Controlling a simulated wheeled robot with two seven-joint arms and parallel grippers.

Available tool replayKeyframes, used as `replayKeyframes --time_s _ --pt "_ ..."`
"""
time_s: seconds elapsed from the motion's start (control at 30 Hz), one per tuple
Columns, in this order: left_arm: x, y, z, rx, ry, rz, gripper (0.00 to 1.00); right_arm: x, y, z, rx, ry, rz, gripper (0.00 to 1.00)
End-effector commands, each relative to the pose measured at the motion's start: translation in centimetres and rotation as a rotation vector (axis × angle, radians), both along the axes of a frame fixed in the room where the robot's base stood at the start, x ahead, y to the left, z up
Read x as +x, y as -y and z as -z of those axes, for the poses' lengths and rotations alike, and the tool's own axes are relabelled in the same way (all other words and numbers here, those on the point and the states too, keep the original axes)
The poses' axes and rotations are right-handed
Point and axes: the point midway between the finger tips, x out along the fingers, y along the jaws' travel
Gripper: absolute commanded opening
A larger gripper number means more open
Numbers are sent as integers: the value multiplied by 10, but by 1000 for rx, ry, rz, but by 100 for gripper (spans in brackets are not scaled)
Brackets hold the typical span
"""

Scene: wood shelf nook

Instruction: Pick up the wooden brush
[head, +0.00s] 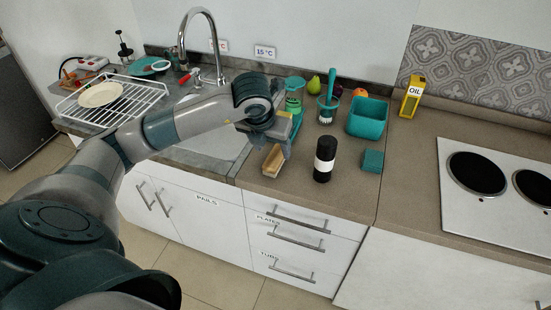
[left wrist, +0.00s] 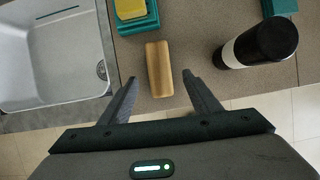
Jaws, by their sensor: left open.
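The wooden brush (head: 273,161) is a tan wooden block lying on the counter near its front edge, right of the sink. In the left wrist view the brush (left wrist: 158,66) lies lengthwise between and just beyond my fingertips. My left gripper (head: 276,144) hangs just above and behind the brush in the head view. In the left wrist view its fingers (left wrist: 159,78) are spread apart with the brush's near end between them, and they hold nothing. I cannot tell the exact height gap. My right gripper is not in view.
A black bottle with a white band (head: 325,158) stands close right of the brush. A teal sponge (head: 372,161) and teal bin (head: 367,118) are farther right. A yellow-topped teal block (left wrist: 131,10) lies behind the brush. The sink (left wrist: 68,55) is left.

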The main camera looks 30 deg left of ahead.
Motion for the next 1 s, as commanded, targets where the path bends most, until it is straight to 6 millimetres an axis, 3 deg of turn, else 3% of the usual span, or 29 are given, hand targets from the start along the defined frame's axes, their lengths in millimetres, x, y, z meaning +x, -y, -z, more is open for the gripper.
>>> replayKeyframes --time_s 0.27,0.7,1.0 --pt "1 0 1 -1 -2 -1 57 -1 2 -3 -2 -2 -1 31" --pt "20 -5 41 -2 -3 -1 57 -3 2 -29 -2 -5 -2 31" --pt "22 -5 47 -1 0 0 57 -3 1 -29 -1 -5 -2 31"
